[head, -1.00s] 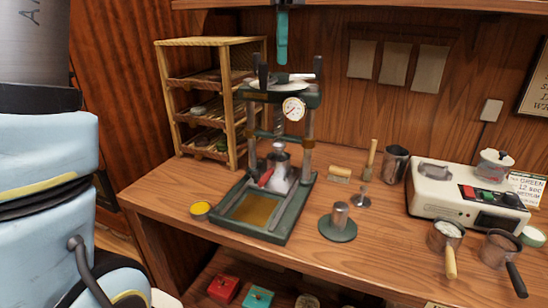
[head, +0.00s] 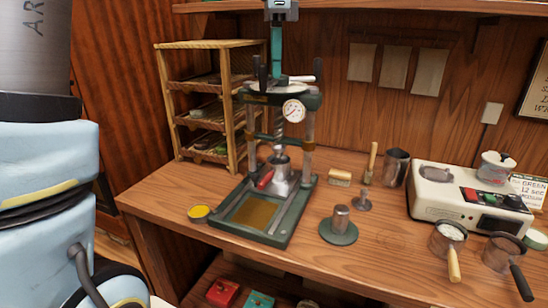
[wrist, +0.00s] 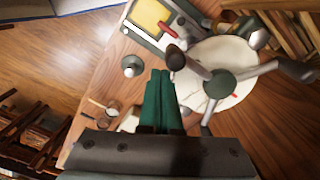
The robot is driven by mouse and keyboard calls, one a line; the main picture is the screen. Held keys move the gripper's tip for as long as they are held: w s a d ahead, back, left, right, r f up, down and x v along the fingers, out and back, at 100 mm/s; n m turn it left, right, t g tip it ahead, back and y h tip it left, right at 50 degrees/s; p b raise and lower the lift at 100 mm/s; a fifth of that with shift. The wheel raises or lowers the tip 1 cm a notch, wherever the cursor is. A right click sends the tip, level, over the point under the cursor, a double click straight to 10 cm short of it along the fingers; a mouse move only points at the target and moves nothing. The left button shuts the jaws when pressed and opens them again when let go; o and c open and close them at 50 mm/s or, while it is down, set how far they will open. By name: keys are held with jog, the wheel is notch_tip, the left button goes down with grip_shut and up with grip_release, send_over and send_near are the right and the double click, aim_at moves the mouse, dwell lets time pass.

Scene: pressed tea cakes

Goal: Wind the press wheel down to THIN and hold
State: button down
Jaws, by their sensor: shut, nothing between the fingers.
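The press (head: 308,140) is a dark green frame with two posts, a central screw and a round dial gauge (head: 293,110). Its wheel (head: 262,88) sits on top, with upright grips and a pale disc under the spokes. In the wrist view the wheel's hub (wrist: 220,84) and grey spokes lie right of my fingers. My gripper (head: 276,72) hangs from above at the wheel, teal fingers together and empty. In the wrist view my gripper (wrist: 159,72) has its tips close to a spoke's end grip (wrist: 176,57); I cannot tell whether they touch. No THIN mark is readable.
A metal pot with a red handle (head: 265,178) is under the screw, behind a yellow plate (head: 256,212). A wooden rack (head: 237,110) stands close behind left. A shelf (head: 370,8) runs above. Tampers, a cup and a cream machine (head: 440,180) are to the right.

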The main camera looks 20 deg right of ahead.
jog(key=shift+w+a, duration=0.35)
jog(key=shift+a, duration=0.1)
jog(key=shift+w+a+p, duration=0.6)
jog(key=shift+w+a, duration=0.5)
jog(key=shift+a, duration=0.15)
jog(key=shift+w+a+p, duration=0.45)
jog(key=shift+w+p, duration=0.05)
jog(key=shift+w, duration=0.3)
jog(key=shift+w+a+p, duration=0.4)
jog(key=shift+w+p, duration=0.05)
jog(key=shift+w, duration=0.3)
